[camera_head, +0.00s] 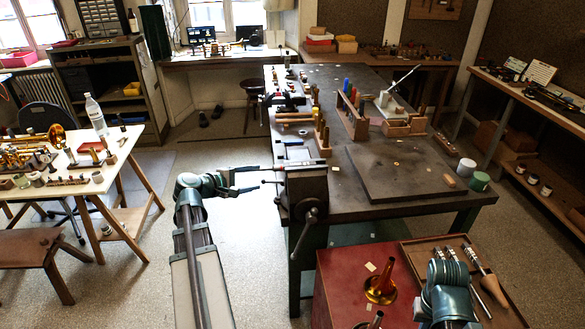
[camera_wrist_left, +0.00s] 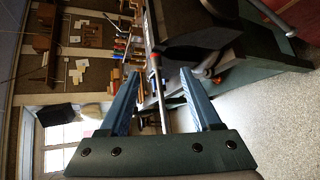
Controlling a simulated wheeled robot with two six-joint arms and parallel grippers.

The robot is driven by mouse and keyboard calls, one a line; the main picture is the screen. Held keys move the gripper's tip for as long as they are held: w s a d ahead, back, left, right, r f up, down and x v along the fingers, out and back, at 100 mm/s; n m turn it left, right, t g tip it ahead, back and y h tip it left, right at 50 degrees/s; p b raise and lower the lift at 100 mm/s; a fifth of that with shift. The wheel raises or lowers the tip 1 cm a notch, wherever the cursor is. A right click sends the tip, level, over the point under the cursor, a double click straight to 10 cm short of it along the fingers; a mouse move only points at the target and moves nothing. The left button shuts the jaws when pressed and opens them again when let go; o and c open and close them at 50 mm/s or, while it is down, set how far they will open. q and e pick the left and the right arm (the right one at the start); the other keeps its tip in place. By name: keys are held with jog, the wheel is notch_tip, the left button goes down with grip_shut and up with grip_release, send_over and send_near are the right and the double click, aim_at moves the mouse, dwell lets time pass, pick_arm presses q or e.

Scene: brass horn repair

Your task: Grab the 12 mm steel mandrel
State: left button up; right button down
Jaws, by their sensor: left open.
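In the left wrist view the rod (camera_wrist_left: 159,90) shows between the two blue fingers, running lengthwise. My left gripper (camera_head: 250,180) is open, its fingertips just left of the rod's tip in the head view. Contact cannot be made out. My right arm shows at the bottom right, over the red cabinet; its fingers are not visible.
A wooden tray (camera_head: 415,248) with several steel tools sits on the red cabinet (camera_head: 345,270), beside a brass bell (camera_head: 381,287). The dark workbench (camera_head: 350,85) carries racks and a flat board (camera_head: 390,168). A white table (camera_head: 125,150) stands left. Open floor lies between it and the bench.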

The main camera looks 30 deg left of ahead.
pick_arm(q)
jog(key=a+r+n, duration=0.1)
jog(key=a, duration=0.1)
jog(key=b, duration=0.3)
send_near(278, 169)
jog(key=w, duration=0.4)
jog(key=shift+y, duration=0.3)
jog(key=shift+w+d+f+b, duration=0.35)
jog(key=shift+w+f, duration=0.2)
jog(key=shift+w, duration=0.2)
jog(key=shift+w+d+f+b, duration=0.2)
jog(key=shift+w+f+b, duration=0.15)
jog(key=shift+w+f, duration=0.3)
jog(key=shift+w+d+f+b, duration=0.3)
jog(key=shift+w+f+b, duration=0.1)
jog(key=shift+w, duration=0.4)
jog(key=shift+s+r, duration=0.1)
jog(key=shift+c, duration=0.7)
grip_shut()
